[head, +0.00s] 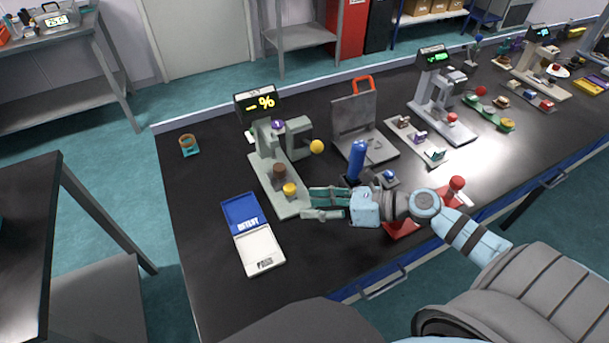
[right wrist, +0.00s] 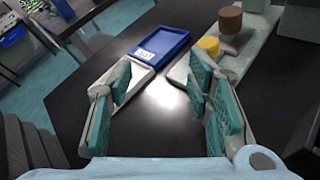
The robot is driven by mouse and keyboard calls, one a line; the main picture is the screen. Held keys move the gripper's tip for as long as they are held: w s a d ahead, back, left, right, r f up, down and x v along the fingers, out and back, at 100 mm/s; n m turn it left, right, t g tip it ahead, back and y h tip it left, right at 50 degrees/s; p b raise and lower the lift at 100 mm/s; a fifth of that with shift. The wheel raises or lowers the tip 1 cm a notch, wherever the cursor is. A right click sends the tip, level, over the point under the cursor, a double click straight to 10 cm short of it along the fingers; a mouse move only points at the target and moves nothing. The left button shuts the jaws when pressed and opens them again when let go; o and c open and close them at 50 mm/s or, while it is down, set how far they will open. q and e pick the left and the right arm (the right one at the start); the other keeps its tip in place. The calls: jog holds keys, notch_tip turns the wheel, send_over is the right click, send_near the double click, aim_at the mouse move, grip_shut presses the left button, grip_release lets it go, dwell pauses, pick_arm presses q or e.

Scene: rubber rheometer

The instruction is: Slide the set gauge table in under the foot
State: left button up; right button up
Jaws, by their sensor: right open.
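The nearest instrument (head: 264,140) has a grey-green column, a lit display and a yellow ball on its side arm. On its base plate (head: 297,207) stand a brown cylinder (head: 280,170) and, nearer the front edge, a yellow knob (head: 290,189). I take the small block (right wrist: 231,43) under the knob to be the set gauge table; the foot is not clearly visible. In the right wrist view the brown cylinder (right wrist: 231,19) and yellow knob (right wrist: 208,46) lie beyond the right finger. My right gripper (head: 312,202) is open and empty, just right of the knob and apart from it. My left gripper is out of view.
A blue and white tray (head: 240,215) lies left of the base plate. More instruments stand further right.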

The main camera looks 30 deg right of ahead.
aim_at(292, 189)
notch_tip(292, 189, up, 11)
jog(key=s+m+t+h+p, duration=0.25)
jog(key=m+t+p, duration=0.4)
jog(key=m, duration=1.05)
notch_tip(292, 189, down, 9)
jog(key=s+d+m+g+h+p, duration=0.1)
jog(key=m+g+h, duration=0.15)
jog(key=m, duration=0.85)
jog(key=s+m+g+h, duration=0.1)
jog(key=m+h, duration=0.2)
jog(key=m, duration=0.8)
jog(key=b+x, duration=0.3)
jog(key=x, duration=1.1)
jog(key=shift+w, duration=0.4)
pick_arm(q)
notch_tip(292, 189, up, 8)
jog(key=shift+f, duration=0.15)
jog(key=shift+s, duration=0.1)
pick_arm(e)
jog(key=shift+r, duration=0.1)
jog(key=shift+c, duration=0.3)
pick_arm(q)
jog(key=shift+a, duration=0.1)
pick_arm(e)
grip_shut()
